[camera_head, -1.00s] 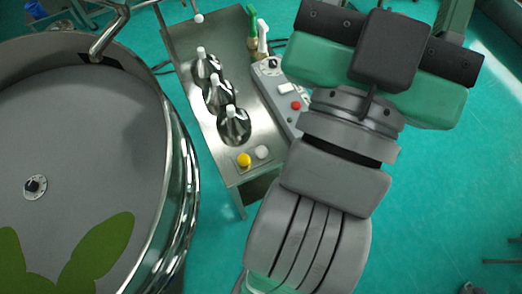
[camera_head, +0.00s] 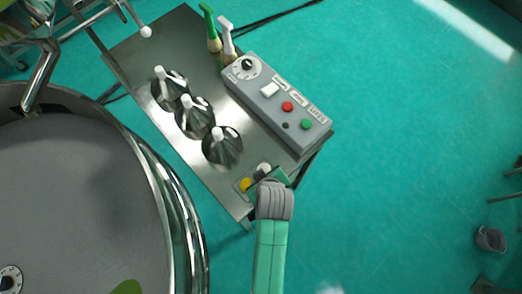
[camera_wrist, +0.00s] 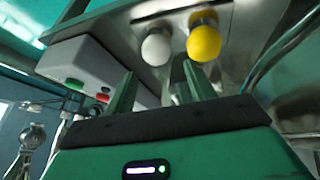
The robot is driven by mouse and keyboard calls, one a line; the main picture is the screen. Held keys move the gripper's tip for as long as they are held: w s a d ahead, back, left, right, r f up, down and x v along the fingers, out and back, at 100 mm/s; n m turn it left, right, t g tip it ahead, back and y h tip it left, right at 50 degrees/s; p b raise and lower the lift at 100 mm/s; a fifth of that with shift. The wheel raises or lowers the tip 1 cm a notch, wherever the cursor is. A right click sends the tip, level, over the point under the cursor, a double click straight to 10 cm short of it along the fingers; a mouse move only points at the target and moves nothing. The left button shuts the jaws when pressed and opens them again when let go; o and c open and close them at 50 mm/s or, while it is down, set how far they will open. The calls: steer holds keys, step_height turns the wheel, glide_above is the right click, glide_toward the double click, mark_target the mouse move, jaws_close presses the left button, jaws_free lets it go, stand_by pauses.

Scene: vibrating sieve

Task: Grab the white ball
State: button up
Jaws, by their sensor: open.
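The white ball (camera_head: 264,169) sits at the front corner of the metal table, close beside a yellow ball (camera_head: 246,184). In the wrist view the white ball (camera_wrist: 156,48) is left of the yellow ball (camera_wrist: 204,38). My gripper (camera_wrist: 159,68) is open and empty, with its two fingers pointing toward the balls. The white ball shows just beyond and between the fingertips; contact cannot be made out. In the head view my arm reaches the table corner from below and its wrist hides most of the gripper.
A grey control box (camera_head: 277,104) with buttons stands right of several metal cones (camera_head: 194,117) on the table (camera_head: 150,62). The large round sieve (camera_head: 80,185) fills the left. The floor at right is mostly clear.

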mark_target(264, 167)
steer(key=x, duration=0.7)
steer(key=shift+w+d+f, duration=0.1)
steer(key=shift+d, duration=0.15)
steer(key=c, duration=0.7)
steer(key=shift+c, duration=0.2)
steer(key=shift+r, duration=0.4)
steer(key=r, duration=0.2)
steer(key=shift+s+d+r, duration=0.1)
steer(key=shift+s+r, duration=0.3)
steer(key=s+d+r+b, duration=0.1)
steer(key=s+d, duration=0.2)
steer(key=s, duration=1.2)
steer(key=shift+r, duration=0.25)
